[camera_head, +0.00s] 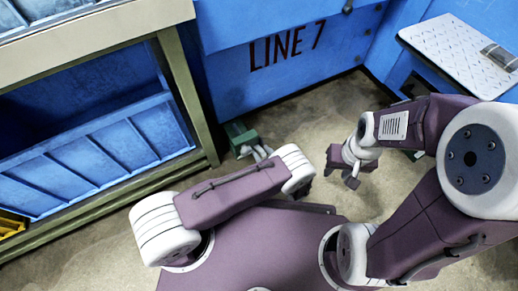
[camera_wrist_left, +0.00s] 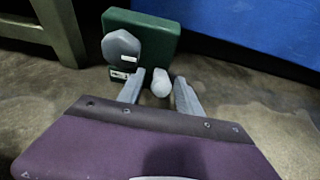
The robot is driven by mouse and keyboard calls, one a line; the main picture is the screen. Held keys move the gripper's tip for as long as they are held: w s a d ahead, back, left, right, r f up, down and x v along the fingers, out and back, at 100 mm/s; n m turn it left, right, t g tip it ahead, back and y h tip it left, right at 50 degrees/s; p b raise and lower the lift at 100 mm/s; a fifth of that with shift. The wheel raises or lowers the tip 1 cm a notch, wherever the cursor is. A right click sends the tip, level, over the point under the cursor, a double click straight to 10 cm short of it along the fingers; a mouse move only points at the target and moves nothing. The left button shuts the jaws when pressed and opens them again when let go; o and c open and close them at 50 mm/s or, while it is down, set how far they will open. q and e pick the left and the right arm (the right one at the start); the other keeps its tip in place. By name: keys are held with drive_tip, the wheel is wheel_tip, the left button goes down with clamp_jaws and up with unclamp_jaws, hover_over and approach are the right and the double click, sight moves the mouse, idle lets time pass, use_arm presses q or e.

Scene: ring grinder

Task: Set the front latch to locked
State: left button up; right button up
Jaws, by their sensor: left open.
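The front latch looks to be the green block (camera_wrist_left: 160,35) low on the floor side of the blue machine; it also shows in the head view (camera_head: 238,133). It carries a grey hexagonal knob (camera_wrist_left: 121,46) with a small white mark. A light-grey round-ended handle (camera_wrist_left: 161,84) sticks out toward me. My left gripper (camera_head: 257,152) is open, its fingers on either side of the handle in the left wrist view (camera_wrist_left: 160,93). Contact cannot be told. My right gripper (camera_head: 342,176) hangs above the floor at the right, away from the latch; its jaw state is unclear.
A blue machine front (camera_head: 285,60) marked LINE 7 stands behind the latch. A green-framed blue bin (camera_head: 90,150) is at the left. A metal-topped stand (camera_head: 455,50) is at the upper right. Bare concrete floor (camera_head: 310,115) lies between.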

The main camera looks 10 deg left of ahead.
use_arm(q)
clamp_jaws()
drive_tip(key=shift+s, duration=0.1)
idle(1.2)
